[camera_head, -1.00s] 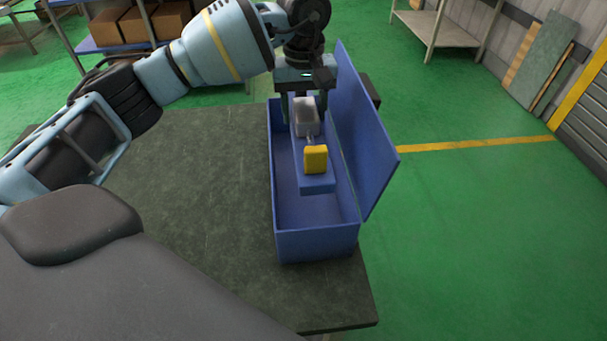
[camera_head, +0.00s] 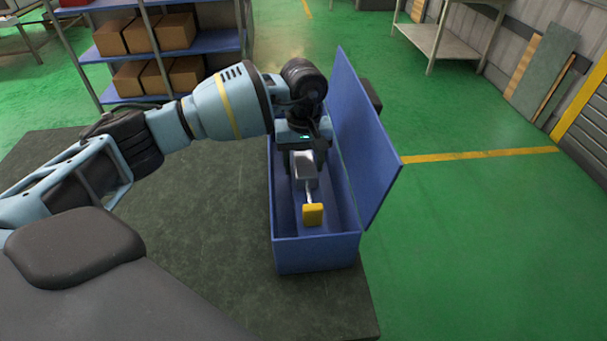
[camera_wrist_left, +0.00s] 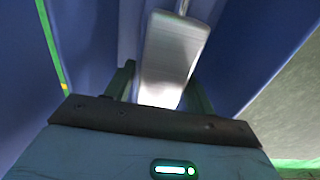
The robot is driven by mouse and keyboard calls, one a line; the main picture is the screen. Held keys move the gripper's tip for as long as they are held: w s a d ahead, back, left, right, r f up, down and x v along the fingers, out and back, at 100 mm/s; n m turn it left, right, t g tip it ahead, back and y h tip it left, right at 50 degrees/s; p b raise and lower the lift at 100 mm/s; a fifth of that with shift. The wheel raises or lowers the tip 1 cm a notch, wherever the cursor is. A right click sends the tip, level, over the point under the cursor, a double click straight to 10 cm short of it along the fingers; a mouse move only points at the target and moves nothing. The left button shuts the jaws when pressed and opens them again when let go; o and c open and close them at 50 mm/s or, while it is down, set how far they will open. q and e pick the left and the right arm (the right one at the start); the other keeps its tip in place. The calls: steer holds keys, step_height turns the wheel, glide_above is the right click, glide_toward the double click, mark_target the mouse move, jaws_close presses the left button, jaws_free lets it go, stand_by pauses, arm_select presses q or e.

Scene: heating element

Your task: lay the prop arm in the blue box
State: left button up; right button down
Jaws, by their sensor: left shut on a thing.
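The blue box (camera_head: 318,255) is long and stands on the dark table, with its lid (camera_head: 366,140) open on the right side. The prop arm (camera_head: 306,171) has a grey metal block, a thin rod and a yellow end piece (camera_head: 312,214). It lies lengthwise inside the box's outline, yellow end towards me. My left gripper (camera_head: 305,166) reaches down into the far half of the box, shut on the grey block. The left wrist view shows the block (camera_wrist_left: 170,55) between the fingers, with blue walls around. Whether the prop arm touches the box floor I cannot tell. My right gripper is not in view.
The dark table top (camera_head: 210,235) is clear to the left of the box. A shelf with brown cartons (camera_head: 175,32) stands at the back left, and a grey bench (camera_head: 455,35) at the back right. Green floor (camera_head: 490,230) is open to the right.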

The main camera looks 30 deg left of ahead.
mark_target(304, 157)
arm_select(q)
steer(key=shift+f, duration=1.85)
steer(key=shift+f, duration=0.1)
steer(key=o, duration=1.6)
steer(key=shift+c, duration=0.2)
step_height(304, 157, up, 12)
steer(key=shift+r, duration=0.1)
